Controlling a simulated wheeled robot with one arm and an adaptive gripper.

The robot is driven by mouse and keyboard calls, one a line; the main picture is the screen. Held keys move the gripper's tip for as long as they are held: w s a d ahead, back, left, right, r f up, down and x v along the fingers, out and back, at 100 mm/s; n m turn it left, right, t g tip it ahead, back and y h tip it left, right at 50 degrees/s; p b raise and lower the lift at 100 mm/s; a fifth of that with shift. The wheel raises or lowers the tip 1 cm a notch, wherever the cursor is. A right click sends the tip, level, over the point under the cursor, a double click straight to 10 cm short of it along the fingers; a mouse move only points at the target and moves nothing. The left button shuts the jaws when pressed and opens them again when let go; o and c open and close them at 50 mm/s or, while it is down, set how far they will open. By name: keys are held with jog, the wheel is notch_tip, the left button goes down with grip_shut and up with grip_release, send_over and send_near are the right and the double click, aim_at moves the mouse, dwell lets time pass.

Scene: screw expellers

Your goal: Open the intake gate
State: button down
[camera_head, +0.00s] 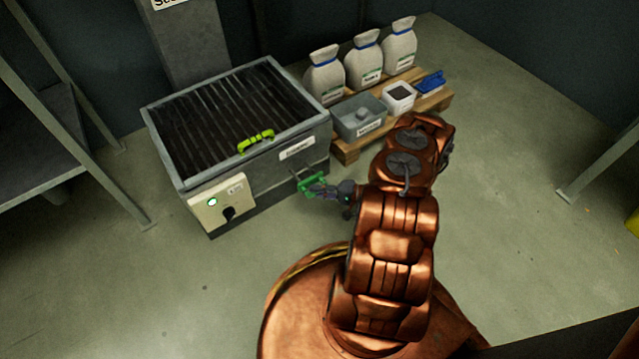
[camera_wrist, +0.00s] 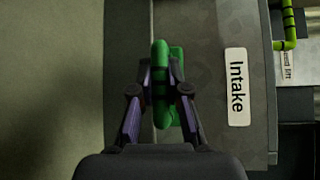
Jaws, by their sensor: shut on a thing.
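A grey box-shaped machine (camera_head: 262,162) with a dark slatted top stands on the floor left of my arm. A green handle (camera_head: 311,184) sticks out low on its front side. My gripper (camera_head: 322,190) is at this handle. In the wrist view the green handle (camera_wrist: 161,105) lies between the two fingers of my gripper (camera_wrist: 160,78), which are shut on it. A white plate reading "Intake" (camera_wrist: 237,86) is on the dark panel beside the handle. How far the gate stands open cannot be told.
A yellow-green handle (camera_head: 256,140) sits on the top's front edge. A cream control box (camera_head: 219,203) has a lit green lamp and a black knob. A pallet (camera_head: 347,145) carries three sacks and several containers behind my arm.

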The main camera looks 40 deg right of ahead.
jog(key=c, duration=1.1)
grip_release()
jog(key=shift+c, duration=0.2)
jog(key=v, duration=1.2)
